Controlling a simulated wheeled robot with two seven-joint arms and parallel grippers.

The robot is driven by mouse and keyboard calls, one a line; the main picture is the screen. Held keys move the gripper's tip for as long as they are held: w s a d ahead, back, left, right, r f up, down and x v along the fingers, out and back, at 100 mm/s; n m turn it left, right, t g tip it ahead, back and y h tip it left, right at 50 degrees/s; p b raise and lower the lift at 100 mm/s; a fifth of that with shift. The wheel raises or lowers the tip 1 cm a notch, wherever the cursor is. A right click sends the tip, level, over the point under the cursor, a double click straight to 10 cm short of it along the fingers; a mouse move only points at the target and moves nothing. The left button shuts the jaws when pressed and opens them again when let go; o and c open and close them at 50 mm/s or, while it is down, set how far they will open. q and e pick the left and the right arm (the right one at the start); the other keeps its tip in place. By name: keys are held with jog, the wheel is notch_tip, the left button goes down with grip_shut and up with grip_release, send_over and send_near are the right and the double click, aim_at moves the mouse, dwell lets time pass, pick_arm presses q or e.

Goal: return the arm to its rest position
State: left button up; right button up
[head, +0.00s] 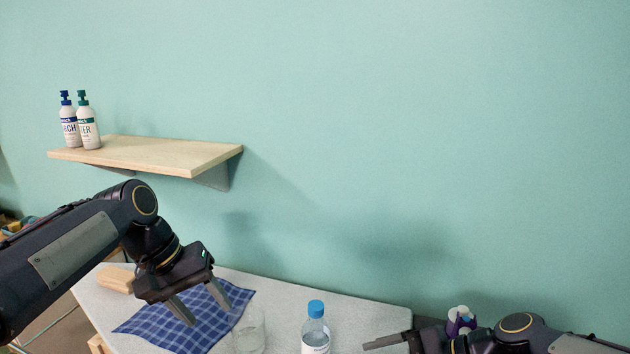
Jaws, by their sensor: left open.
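My left arm comes in from the left, and its gripper (203,308) points down over the blue checked cloth (190,338) on the table. Its two fingers are apart, with nothing between them. The height of the fingertips above the cloth is hard to tell. My right arm lies low at the right edge. Its gripper (385,341) points left near the table's right corner; only one finger shows clearly, so its opening cannot be judged.
The grey table (270,289) holds a clear glass (249,333), a blue-capped bottle (316,334) and a wooden block (117,279). A wall shelf (160,153) carries two pump bottles (87,127). A purple and white object (460,321) is behind my right arm.

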pick_arm(q)
jog(key=s+f+t, duration=0.1)
jog(key=s+f, duration=0.2)
jog(key=s, duration=0.4)
jog(key=s+a+f+t, duration=0.1)
jog(key=s+f+t, duration=0.1)
jog(key=s+f, duration=0.2)
jog(key=s+f+t, duration=0.1)
jog(key=s+f, duration=0.3)
jog(key=s, duration=0.6)
jog(key=shift+s+a+f+m+y, duration=0.25)
jog(key=shift+s+a+m+y, duration=0.05)
jog(key=shift+a, duration=0.05)
pick_arm(e)
jog(key=s+d+f+n+t+h, duration=0.1)
jog(key=s+d+f+n+h, duration=0.1)
jog(key=s, duration=0.5)
jog(key=s+d+f+n+t+h, duration=0.1)
jog(key=s+d+n+h, duration=0.4)
jog(key=s+d+n, duration=0.2)
jog(key=shift+s+d+f+n, duration=0.2)
jog(key=shift+f+n, duration=0.15)
jog(key=shift+n, duration=0.15)
